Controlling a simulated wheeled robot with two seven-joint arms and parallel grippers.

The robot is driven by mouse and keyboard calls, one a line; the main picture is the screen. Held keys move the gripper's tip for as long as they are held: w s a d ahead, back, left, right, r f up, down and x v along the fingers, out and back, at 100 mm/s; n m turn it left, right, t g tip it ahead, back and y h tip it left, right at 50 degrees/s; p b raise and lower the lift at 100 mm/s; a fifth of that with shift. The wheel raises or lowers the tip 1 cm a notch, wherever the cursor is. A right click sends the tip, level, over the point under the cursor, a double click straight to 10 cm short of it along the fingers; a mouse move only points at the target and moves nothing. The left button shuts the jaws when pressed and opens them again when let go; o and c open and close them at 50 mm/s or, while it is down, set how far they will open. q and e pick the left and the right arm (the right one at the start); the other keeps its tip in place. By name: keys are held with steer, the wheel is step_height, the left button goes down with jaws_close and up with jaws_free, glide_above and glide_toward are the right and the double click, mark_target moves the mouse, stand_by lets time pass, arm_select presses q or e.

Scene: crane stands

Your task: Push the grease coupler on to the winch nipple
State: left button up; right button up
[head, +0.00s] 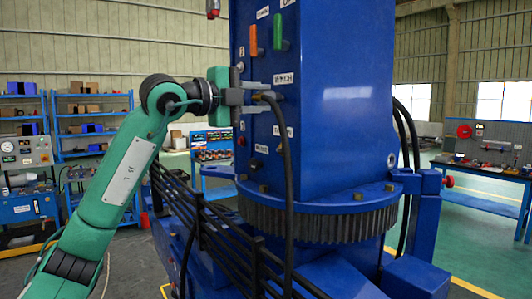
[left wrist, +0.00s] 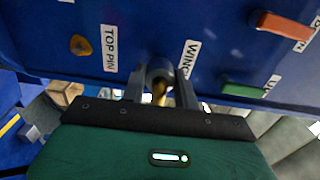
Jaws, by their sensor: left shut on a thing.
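My left gripper (head: 262,97) is at the face of the blue crane column, beside the label that reads WINCH (head: 283,78). Its fingers are shut on the grease coupler (head: 269,96), from which a black hose hangs down. In the left wrist view the coupler (left wrist: 159,75) sits between the two fingers, grey at the front with a brass-coloured part behind. Its front end is at or very near the blue panel, next to the WINCH label (left wrist: 188,59). The winch nipple is hidden behind the coupler, so I cannot tell if they are joined. My right gripper is not in view.
Orange (head: 278,32) and green (head: 254,40) handles stick out of the column above. A yellow-orange fitting (left wrist: 80,45) is by the TOP PIN label (left wrist: 110,48). Black hoses and a toothed ring (head: 330,226) lie below. Shelves (head: 92,115) and a workbench (head: 485,180) stand farther off.

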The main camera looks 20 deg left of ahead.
arm_select(q)
steer(key=shift+w+d, duration=0.1)
steer(key=shift+w, duration=0.1)
steer(key=o, duration=1.2)
steer(key=shift+s, duration=0.1)
steer(key=shift+b+v, duration=0.55)
steer(key=shift+v, duration=0.4)
steer(key=b+v, duration=0.1)
steer(key=v, duration=0.2)
